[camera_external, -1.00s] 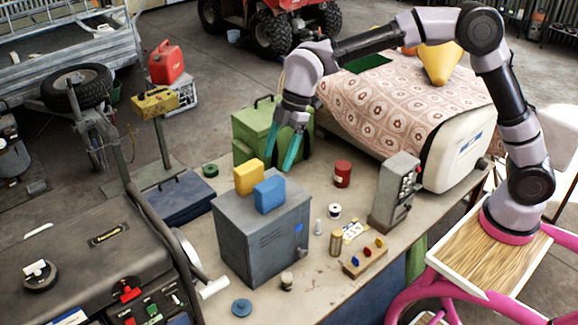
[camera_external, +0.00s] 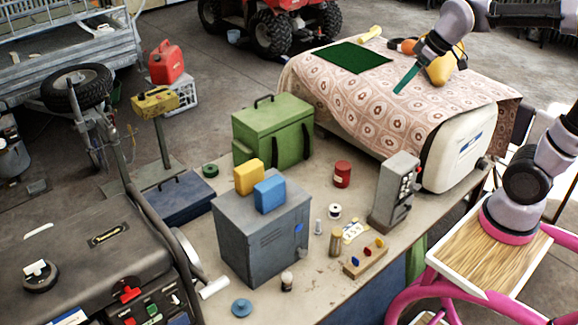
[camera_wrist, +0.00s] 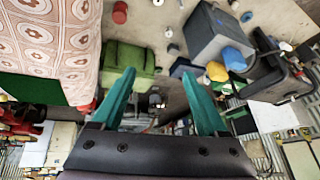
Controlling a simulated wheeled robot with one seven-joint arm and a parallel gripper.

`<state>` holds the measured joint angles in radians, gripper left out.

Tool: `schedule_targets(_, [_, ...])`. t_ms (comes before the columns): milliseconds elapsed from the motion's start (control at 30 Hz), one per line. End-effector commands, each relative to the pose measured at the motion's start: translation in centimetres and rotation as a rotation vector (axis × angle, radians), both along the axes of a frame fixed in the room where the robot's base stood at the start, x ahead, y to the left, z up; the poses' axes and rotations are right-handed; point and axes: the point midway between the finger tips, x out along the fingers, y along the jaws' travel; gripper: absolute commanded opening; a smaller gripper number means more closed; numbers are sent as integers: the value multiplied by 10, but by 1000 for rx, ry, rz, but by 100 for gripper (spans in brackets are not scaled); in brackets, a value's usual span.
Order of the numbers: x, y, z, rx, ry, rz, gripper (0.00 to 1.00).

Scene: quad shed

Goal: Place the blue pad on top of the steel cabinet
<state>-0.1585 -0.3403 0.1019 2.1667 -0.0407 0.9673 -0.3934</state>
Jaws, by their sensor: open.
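The blue pad (camera_external: 269,194) stands upright on top of the grey steel cabinet (camera_external: 262,244), at its front right. A yellow pad (camera_external: 249,177) stands close behind it on the same top. My gripper (camera_external: 430,80) is open and empty, above the patterned cloth and well away from the cabinet; its far finger is hard to make out. In the wrist view my open teal fingers (camera_wrist: 158,72) have nothing between them close up. There the cabinet (camera_wrist: 207,33), blue pad (camera_wrist: 233,58) and yellow pad (camera_wrist: 217,71) show at upper right.
A green box (camera_external: 270,138) stands behind the cabinet. A red can (camera_external: 342,174), a grey switch unit (camera_external: 395,192) and small parts stand to its right on the workbench (camera_external: 318,275). The patterned cloth (camera_external: 375,115) carries a green mat (camera_external: 345,57) and a yellow funnel-like object (camera_external: 440,68).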

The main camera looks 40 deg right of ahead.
Motion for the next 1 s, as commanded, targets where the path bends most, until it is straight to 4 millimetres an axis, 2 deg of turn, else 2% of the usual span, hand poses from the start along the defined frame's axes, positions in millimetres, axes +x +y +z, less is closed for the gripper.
schedule_targets(33, [-20,-23,1,32,-11,-99,76])
schedule_targets(133, [-54,-57,-6,107,-18,-282,76])
schedule_targets(233, [-82,-79,-15,175,-25,-426,76])
schedule_targets(367, [-104,-94,-26,236,-29,-541,76])
schedule_targets(500, [-112,-99,-31,261,-29,-586,76])
schedule_targets(1000, [-111,-99,-31,261,-29,-585,76])
